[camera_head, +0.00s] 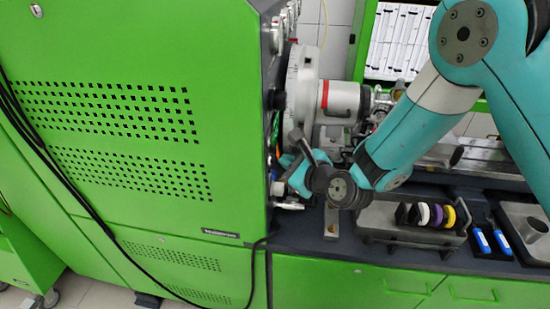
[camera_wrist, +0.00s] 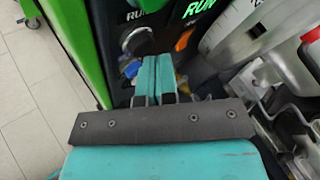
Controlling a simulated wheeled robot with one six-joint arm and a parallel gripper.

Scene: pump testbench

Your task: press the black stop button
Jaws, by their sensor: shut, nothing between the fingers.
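My gripper (camera_wrist: 156,62) is shut and empty, its two teal fingers side by side in the wrist view. The fingertips point at a dark control panel, just below and right of a dark round button (camera_wrist: 137,41) with a silver ring. A partly hidden label starting "RU" is above this button. I cannot tell whether it is the black stop button, or whether the fingers touch the panel. In the head view my gripper (camera_head: 284,172) is beside the right face of the green cabinet (camera_head: 120,45); the panel's front is turned away there.
An orange knob (camera_wrist: 183,40) is right of the fingers. A grey pump unit (camera_head: 340,100) with a red band stands right of the cabinet. A metal tray (camera_head: 400,232) with coloured rings is on the dark bench. Black cables hang across the cabinet.

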